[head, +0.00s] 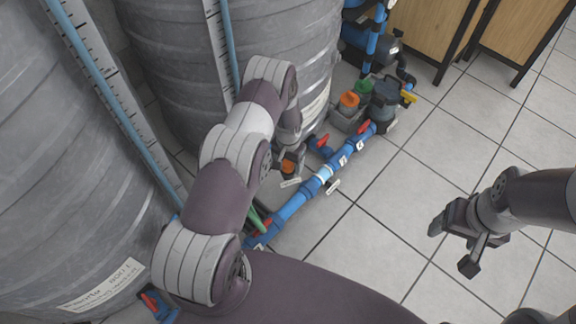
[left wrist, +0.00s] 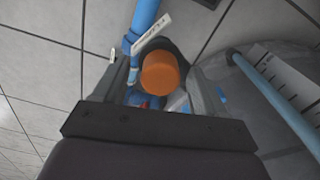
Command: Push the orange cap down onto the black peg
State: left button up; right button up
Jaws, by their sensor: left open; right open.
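An orange cap (left wrist: 158,73) shows in the left wrist view between the two fingers of my left gripper (left wrist: 157,88), with space on both sides. In the head view the orange cap (head: 288,166) is small and partly covered by my left gripper (head: 289,158), which points down beside the blue pipe. The left gripper is open. I cannot make out the black peg; the cap and gripper may hide it. My right gripper (head: 452,246) is open and empty above the tiled floor at the right.
A blue pipe (head: 297,198) with red-handled valves (head: 364,126) runs diagonally near the floor. Pumps with another orange cap (head: 349,100) and a green cap (head: 364,87) stand behind. Large grey tanks (head: 165,75) fill the left.

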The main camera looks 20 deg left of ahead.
pick_arm(q)
jog(key=c, duration=1.1)
jog(key=shift+o, duration=0.2)
notch_tip(320, 180, up, 5)
jog(key=p, duration=0.3)
jog(key=w+d+r+p, duration=0.2)
jog(key=w+d+r, duration=0.4)
jog(key=d, duration=0.3)
jog(key=shift+w+d, duration=0.2)
jog(key=shift+d, duration=0.2)
jog(key=s+a+r, duration=0.2)
jog(key=s+r, duration=0.1)
jog(key=r, duration=0.8)
jog(key=shift+s+a+r+n, duration=0.2)
jog(key=shift+a+r+n, duration=0.15)
jog(key=shift+a+n, duration=0.05)
jog(key=shift+n, duration=0.4)
jog(key=s+r, duration=0.2)
jog(key=s+a+r, duration=0.1)
jog(key=s+r, duration=0.1)
jog(key=r, duration=0.1)
jog(key=s+a+r, duration=0.1)
jog(key=s+r, duration=0.1)
jog(key=r, duration=0.1)
jog(key=shift+s, duration=0.2)
